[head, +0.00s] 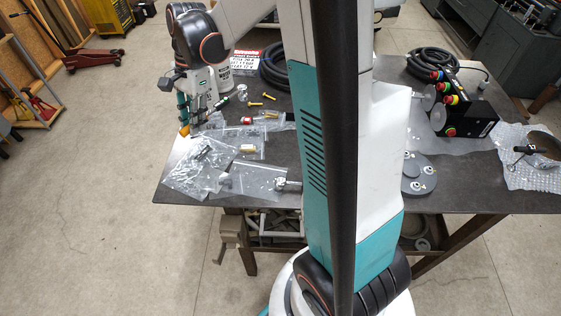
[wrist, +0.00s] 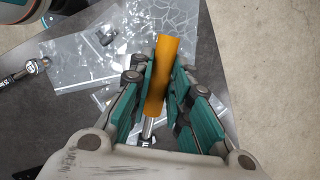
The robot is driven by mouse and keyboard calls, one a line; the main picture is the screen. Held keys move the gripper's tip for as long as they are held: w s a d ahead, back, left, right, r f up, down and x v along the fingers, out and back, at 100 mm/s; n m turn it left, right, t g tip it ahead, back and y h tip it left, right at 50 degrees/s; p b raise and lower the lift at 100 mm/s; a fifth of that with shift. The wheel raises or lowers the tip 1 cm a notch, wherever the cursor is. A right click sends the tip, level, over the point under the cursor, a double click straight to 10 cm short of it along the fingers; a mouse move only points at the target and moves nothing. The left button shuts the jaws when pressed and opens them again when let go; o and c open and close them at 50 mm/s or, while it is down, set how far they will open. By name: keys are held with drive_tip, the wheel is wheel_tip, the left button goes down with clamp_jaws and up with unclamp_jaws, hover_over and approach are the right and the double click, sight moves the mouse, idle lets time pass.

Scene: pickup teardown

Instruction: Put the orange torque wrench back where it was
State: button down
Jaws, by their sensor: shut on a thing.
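The orange torque wrench (wrist: 158,75) is between the teal finger pads of my gripper (wrist: 163,85) in the wrist view. Its orange handle points up in that picture, and a short metal part shows at its lower end. My gripper is shut on the handle. In the head view my gripper (head: 194,108) is over the left end of the dark workbench (head: 275,175), and a small orange bit of the wrench (head: 184,130) shows below the fingers. I cannot tell whether the wrench touches the bench or the bags.
Clear plastic bags (head: 200,165) with small parts lie under and beside my gripper. Brass fittings (head: 262,99), a red-ended tool (head: 247,120) and a black coiled hose (head: 275,68) lie nearby. A black box with coloured buttons (head: 460,105) stands to the right. The bench's left edge is close.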

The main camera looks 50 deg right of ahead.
drive_tip(key=s+d+r+m+t+p, duration=0.2)
drive_tip(key=d+r+m+p, duration=0.15)
drive_tip(key=r+m, duration=0.55)
drive_tip(key=f+b, duration=0.2)
drive_tip(key=f, duration=0.5)
drive_tip(key=f+m+b, duration=0.1)
drive_tip(key=f+b, duration=0.1)
drive_tip(key=f, duration=0.5)
drive_tip(key=f+m+b, duration=0.1)
drive_tip(key=f+b, duration=0.1)
drive_tip(key=f, duration=0.6)
drive_tip(key=shift+d+f+h, duration=0.1)
drive_tip(key=shift+d+h, duration=0.25)
drive_tip(key=shift+h, duration=0.05)
drive_tip(key=c, duration=1.5)
unclamp_jaws()
drive_tip(key=shift+b, duration=0.3)
drive_tip(key=p+v, duration=0.3)
drive_tip(key=v, duration=0.9)
drive_tip(key=shift+s+p, duration=0.2)
drive_tip(key=shift+p, duration=0.1)
